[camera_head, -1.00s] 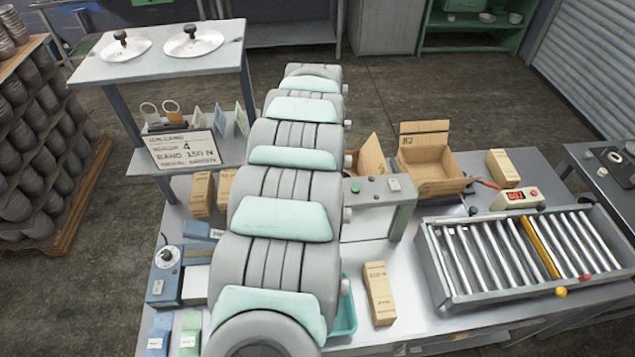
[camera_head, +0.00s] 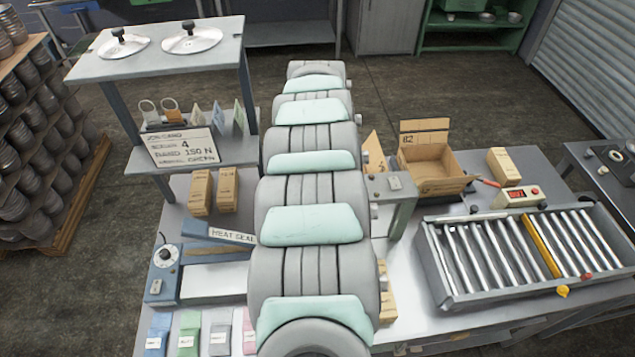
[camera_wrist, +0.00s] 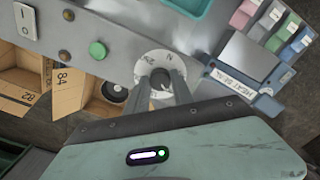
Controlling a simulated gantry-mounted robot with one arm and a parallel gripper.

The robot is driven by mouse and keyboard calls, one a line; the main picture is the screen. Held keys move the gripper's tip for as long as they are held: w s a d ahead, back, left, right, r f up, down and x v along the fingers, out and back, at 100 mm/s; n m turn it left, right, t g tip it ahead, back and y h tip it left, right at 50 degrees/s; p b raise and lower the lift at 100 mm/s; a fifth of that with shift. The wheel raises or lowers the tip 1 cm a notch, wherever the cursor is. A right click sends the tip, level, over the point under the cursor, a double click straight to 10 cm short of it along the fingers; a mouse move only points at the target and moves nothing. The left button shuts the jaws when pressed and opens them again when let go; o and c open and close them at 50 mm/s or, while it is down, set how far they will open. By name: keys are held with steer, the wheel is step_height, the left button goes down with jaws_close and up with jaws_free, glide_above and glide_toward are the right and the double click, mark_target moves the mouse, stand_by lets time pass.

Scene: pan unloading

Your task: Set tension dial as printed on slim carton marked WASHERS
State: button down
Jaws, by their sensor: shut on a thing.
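In the wrist view my gripper (camera_wrist: 163,84) is shut on the dark knob (camera_wrist: 160,76) of a round pale dial (camera_wrist: 151,61) set in a grey panel. An "N" and some small print show on the dial's face; the pointer's setting is not clear. In the head view my arm hides the dial and gripper. Cartons stand at the left of the bench (camera_head: 201,192) (camera_head: 228,190), at the right (camera_head: 503,166), and half behind my arm (camera_head: 388,303). I cannot read which one says WASHERS.
A green button (camera_wrist: 98,50) and a white switch (camera_wrist: 25,20) sit on the same panel. The heat sealer (camera_head: 163,275) is at left; an open box (camera_head: 432,165) and roller conveyor (camera_head: 520,250) are at right.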

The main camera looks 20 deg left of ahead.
steer(key=shift+n, duration=0.4)
steer(key=c, duration=1.1)
jaws_free()
steer(key=shift+w+r, duration=0.1)
steer(key=shift+r, duration=0.4)
step_height(320, 180, up, 10)
steer(key=shift+f, duration=0.1)
